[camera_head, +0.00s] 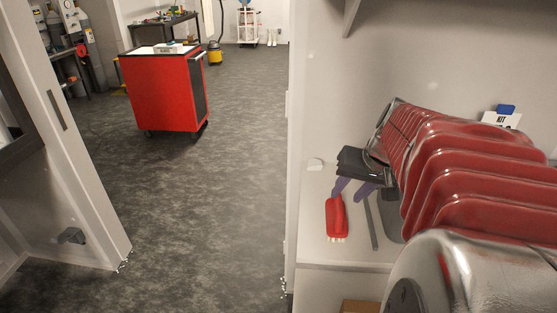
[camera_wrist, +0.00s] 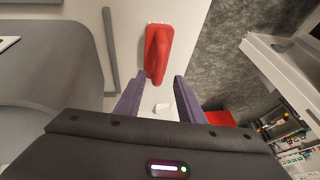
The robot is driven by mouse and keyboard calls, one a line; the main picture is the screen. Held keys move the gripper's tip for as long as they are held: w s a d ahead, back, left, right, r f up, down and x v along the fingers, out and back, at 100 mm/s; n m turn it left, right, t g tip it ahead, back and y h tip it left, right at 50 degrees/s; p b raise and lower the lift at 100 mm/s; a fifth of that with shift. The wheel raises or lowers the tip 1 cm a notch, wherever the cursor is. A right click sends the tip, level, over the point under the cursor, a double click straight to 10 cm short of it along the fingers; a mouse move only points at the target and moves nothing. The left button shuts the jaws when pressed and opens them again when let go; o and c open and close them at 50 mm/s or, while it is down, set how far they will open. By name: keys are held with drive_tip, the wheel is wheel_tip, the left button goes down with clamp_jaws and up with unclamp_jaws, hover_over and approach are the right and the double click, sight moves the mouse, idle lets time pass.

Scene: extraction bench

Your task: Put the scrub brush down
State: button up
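The scrub brush (camera_head: 335,214) is red with pale bristles at its near end. It appears to rest on the white counter (camera_head: 318,247), near the left edge. In the wrist view the brush (camera_wrist: 158,50) lies straight ahead of my gripper. My gripper (camera_head: 353,188) has purple fingers, spread apart. In the wrist view my gripper (camera_wrist: 160,75) has its fingertips on either side of the brush's near end, with gaps visible. The fingers do not look closed on it. Whether the brush touches the counter all along its length is hidden.
A thin grey bar (camera_head: 371,222) lies right of the brush, beside a grey basin (camera_wrist: 50,65). A kit label (camera_head: 501,119) stands behind my arm. A red tool cart (camera_head: 160,90) stands on the open floor.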

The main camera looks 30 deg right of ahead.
drive_tip(key=v, duration=0.6)
idle(0.5)
drive_tip(key=w+r+n+h, duration=0.1)
drive_tip(key=w+r+h, duration=0.1)
drive_tip(key=w+r, duration=0.35)
drive_tip(key=s+a+f+n+y, duration=0.1)
drive_tip(key=s+a+f+n, duration=0.1)
drive_tip(key=a, duration=0.6)
drive_tip(key=s+a+f+n+y, duration=0.1)
drive_tip(key=s+a+f, duration=0.3)
drive_tip(key=a, duration=0.5)
drive_tip(key=s+a+f+n, duration=0.3)
drive_tip(key=a+f, duration=0.2)
drive_tip(key=a, duration=0.4)
drive_tip(key=shift+s+f+t+y, duration=0.25)
drive_tip(key=shift+f+t+y, duration=0.05)
drive_tip(key=shift+f+y, duration=0.1)
drive_tip(key=shift+o, duration=0.4)
